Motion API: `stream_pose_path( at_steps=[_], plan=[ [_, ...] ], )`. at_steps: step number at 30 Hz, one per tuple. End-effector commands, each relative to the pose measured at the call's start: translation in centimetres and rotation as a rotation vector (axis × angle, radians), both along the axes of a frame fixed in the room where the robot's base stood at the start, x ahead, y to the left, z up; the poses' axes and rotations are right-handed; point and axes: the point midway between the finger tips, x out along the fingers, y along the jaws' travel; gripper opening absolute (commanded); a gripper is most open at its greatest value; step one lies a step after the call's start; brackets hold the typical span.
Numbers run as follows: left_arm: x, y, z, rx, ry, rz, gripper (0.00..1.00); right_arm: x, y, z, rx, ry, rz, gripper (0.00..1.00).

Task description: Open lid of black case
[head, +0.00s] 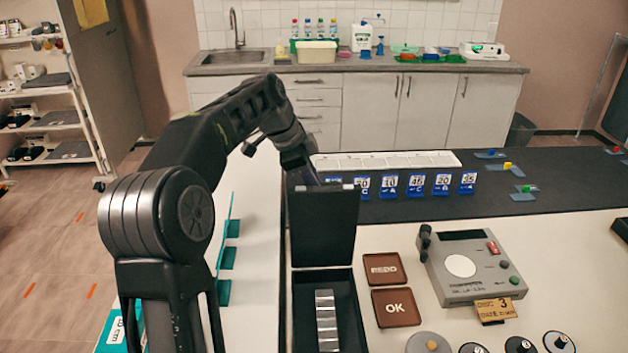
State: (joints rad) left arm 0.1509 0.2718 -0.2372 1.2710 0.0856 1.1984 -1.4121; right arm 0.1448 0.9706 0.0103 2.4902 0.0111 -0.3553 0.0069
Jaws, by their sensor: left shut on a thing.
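The black case stands on the white table, with its lid (322,232) raised about upright at the back. Its open base (347,305) lies in front of the lid and holds a row of silver blocks (326,318). My left gripper (308,180) is at the top left edge of the lid and is shut on it. The fingertips are partly hidden behind the wrist and the lid edge. My right gripper is not in view.
Right of the case lie the REDO tray (384,269) and OK tray (397,307). A grey scanner device (472,266) stands further right. Blue numbered tags (415,184) and a white rack (385,160) stand behind. Teal holders (225,257) are left of the case.

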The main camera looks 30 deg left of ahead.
Motion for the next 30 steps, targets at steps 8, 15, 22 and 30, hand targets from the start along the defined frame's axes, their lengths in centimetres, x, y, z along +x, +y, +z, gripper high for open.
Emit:
stream_pose_path(
  at_steps=[8,15,22,30],
  plan=[
    [0.13,0.44,-0.77,0.0,0.016,0.002,0.0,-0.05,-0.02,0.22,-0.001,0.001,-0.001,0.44],
    [0.13,0.4,-0.74,-0.001,0.016,0.002,0.0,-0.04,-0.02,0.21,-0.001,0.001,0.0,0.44],
    [0.22,0.34,-0.49,-0.001,0.01,0.001,0.26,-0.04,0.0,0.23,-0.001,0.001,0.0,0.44],
    [0.32,0.27,-0.26,0.0,0.004,-0.001,0.32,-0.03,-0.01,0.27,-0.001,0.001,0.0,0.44]
  ],
)
